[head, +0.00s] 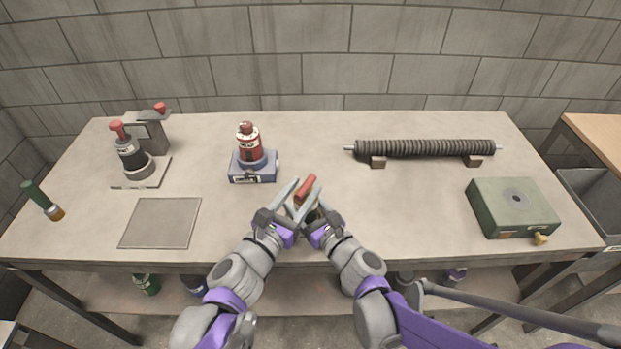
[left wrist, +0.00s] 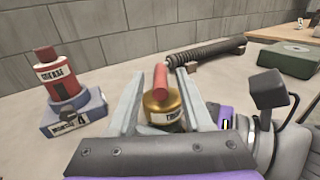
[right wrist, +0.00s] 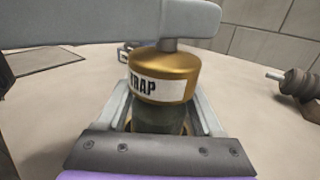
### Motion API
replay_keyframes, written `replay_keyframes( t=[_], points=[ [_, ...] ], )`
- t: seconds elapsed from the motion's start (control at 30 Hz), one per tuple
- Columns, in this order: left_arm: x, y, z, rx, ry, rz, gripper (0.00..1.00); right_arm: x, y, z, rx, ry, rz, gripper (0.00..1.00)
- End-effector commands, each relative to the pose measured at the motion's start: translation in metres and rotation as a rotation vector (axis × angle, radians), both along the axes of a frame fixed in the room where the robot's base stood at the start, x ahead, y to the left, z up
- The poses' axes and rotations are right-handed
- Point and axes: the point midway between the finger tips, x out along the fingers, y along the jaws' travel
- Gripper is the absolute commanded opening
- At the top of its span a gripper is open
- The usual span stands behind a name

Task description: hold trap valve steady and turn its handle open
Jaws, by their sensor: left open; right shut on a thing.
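The trap valve stands near the front middle of the table. Its red lever handle (head: 306,185) shows in the head view, and its gold cap (right wrist: 165,72) with the label TRAP shows in the right wrist view. My right gripper (right wrist: 160,105) is shut on the valve's dark lower body (right wrist: 160,122). My left gripper (left wrist: 160,80) is open, with one finger on each side of the red handle (left wrist: 161,82). A grey left finger (right wrist: 100,25) crosses the top of the right wrist view and hides the handle there.
A red valve on a blue-grey base (head: 253,165) stands behind and left of the grippers. A ribbed dark tube (head: 425,148) lies at the back right. A green box (head: 512,208) sits at the right and a flat grey plate (head: 160,222) at the left. The table's front edge is close.

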Motion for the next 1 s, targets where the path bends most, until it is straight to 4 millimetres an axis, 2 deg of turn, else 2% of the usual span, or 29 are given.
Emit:
replay_keyframes(
  t=[0.1,0.3,0.5,0.77,0.8,1.0],
  points=[
    [-0.024,0.014,0.0,0.001,0.0,0.002,0.5,0.0,0.0,0.0,0.0,0.0,0.0,0.01],
    [-0.051,0.029,0.0,0.001,0.0,0.002,0.5,0.0,0.0,0.0,0.0,0.0,0.0,0.01],
    [-0.063,0.035,0.0,0.001,0.0,0.0,0.5,0.0,0.0,0.0,0.0,0.0,0.0,0.01],
    [-0.064,0.036,0.0,0.001,0.0,0.0,0.5,0.0,0.0,0.0,0.0,0.0,0.0,0.01],
    [-0.064,0.036,0.0,0.001,0.0,0.0,0.48,0.0,0.0,0.0,0.0,0.0,0.0,0.01],
    [-0.057,0.039,0.005,0.082,-0.064,-0.031,0.12,0.0,0.0,0.0,0.0,0.0,0.0,0.01]
  ],
)
